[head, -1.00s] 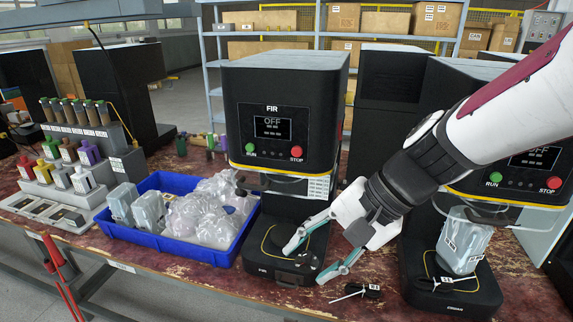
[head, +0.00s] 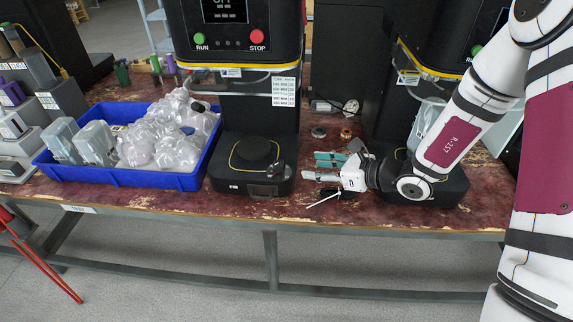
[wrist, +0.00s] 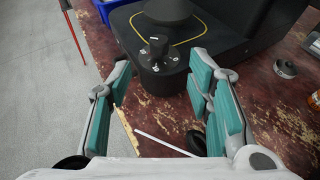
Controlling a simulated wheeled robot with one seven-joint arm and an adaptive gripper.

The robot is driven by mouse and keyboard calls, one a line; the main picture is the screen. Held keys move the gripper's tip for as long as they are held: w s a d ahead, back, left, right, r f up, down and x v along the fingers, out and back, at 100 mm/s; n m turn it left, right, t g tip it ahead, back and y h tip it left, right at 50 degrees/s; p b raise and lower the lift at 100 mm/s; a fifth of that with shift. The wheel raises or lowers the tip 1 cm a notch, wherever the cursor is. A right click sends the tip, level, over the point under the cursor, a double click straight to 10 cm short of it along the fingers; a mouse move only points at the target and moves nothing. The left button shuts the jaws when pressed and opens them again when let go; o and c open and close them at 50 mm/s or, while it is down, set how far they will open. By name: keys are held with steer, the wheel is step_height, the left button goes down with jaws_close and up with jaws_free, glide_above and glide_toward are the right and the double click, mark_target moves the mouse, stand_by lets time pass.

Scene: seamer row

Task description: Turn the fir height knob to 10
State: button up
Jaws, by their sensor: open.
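The FIR machine (head: 238,35) stands at the centre of the head view, with a round black pad on its base (head: 225,180). The height knob (head: 277,169) is a small black knob at the base's front right corner. In the wrist view the knob (wrist: 158,46) stands on a dial plate with pale marks; the setting is too small to read. My gripper (head: 318,167) is low over the table, right of the base, its teal fingers pointing left at the knob. In the wrist view my gripper (wrist: 160,75) is open and empty, with the knob ahead between the fingers, not touched.
A white rod with a black end (head: 330,197) lies below my gripper. A blue crate (head: 135,178) of bagged items stands left of the base. A second machine (head: 425,60) stands right, behind my arm. Small round items (head: 319,132) lie behind the gripper.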

mark_target(280, 163)
steer(key=x, duration=1.3)
steer(key=shift+a+f+b, duration=0.15)
steer(key=shift+f+b, duration=0.05)
steer(key=shift+b, duration=0.15)
jaws_close()
